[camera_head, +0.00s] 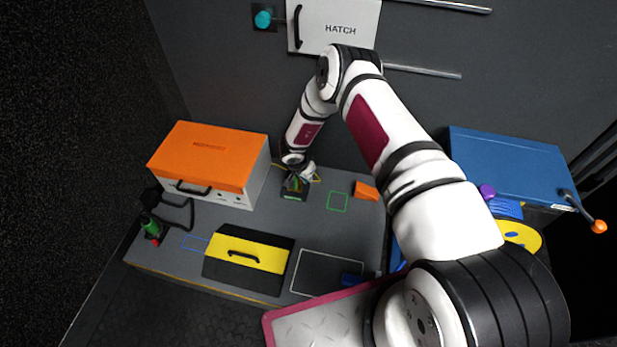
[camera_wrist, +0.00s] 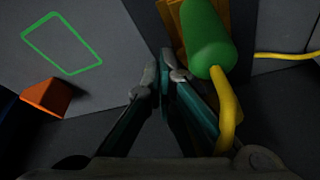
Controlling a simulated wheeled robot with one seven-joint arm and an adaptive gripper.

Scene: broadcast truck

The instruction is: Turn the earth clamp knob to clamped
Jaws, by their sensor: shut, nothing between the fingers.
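A green rounded body (camera_wrist: 205,40) with a yellow cable (camera_wrist: 226,110) leaving it shows in the wrist view, right of my fingertips. An orange part (camera_wrist: 240,20) stands behind it. This may be the earth clamp, but I cannot tell a knob or its setting. My gripper (camera_wrist: 162,82) is shut and empty, its fingertips close to the left of the green body; I cannot tell if they touch. In the head view my gripper (camera_head: 295,184) is low over the bench by the back wall, hiding most of what stands there.
An orange-topped case (camera_head: 208,152) stands left of my gripper. An orange wedge (camera_head: 367,190) and a green outline (camera_head: 338,202) lie right. A yellow-and-black case (camera_head: 248,262) is in front. A blue cabinet (camera_head: 510,165) and purple knob (camera_head: 487,191) are far right; a teal knob (camera_head: 263,19) is on the wall.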

